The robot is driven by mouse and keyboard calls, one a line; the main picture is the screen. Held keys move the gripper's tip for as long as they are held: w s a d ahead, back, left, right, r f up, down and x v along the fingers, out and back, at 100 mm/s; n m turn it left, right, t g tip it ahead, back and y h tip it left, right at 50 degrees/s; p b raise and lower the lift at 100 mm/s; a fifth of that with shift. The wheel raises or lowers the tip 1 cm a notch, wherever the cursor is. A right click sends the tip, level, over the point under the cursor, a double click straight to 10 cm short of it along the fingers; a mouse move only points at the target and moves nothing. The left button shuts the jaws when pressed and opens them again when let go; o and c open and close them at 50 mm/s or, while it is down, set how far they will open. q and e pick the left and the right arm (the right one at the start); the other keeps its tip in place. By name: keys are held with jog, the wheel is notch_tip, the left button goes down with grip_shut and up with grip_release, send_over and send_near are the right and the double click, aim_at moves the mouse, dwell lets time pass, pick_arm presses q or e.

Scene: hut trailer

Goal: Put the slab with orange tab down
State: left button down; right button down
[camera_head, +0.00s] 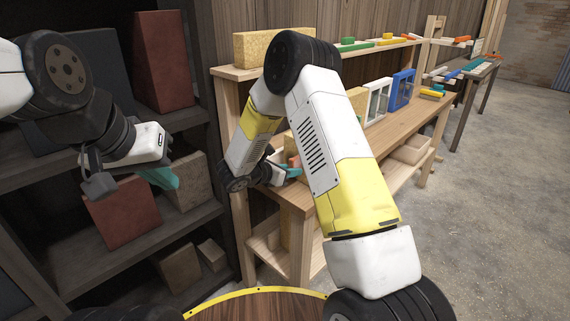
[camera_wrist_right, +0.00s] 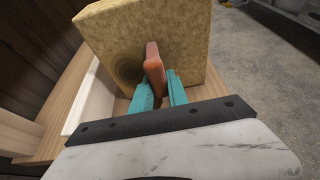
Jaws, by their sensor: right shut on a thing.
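The tan, speckled slab (camera_wrist_right: 195,45) stands upright in front of my right gripper in the right wrist view. Its orange tab (camera_wrist_right: 154,68) sits between the two teal fingers of my right gripper (camera_wrist_right: 157,92), which is shut on it. The slab's lower edge is close to a pale wooden surface; I cannot tell whether it touches. In the head view my right gripper (camera_head: 289,171) is at the workbench's near end, and my arm hides most of the slab. My left gripper (camera_head: 165,177) is in front of the dark shelf, its finger opening not clear.
The wooden workbench (camera_head: 408,122) carries a white-framed piece (camera_head: 377,102) and a blue-framed piece (camera_head: 402,90). A tan block (camera_head: 252,47) lies on the upper shelf. The dark shelf at left holds reddish blocks (camera_head: 124,212). Bare concrete floor (camera_head: 490,200) lies to the right.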

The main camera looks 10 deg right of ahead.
jog(key=shift+f, duration=0.1)
jog(key=c, duration=1.3)
grip_release()
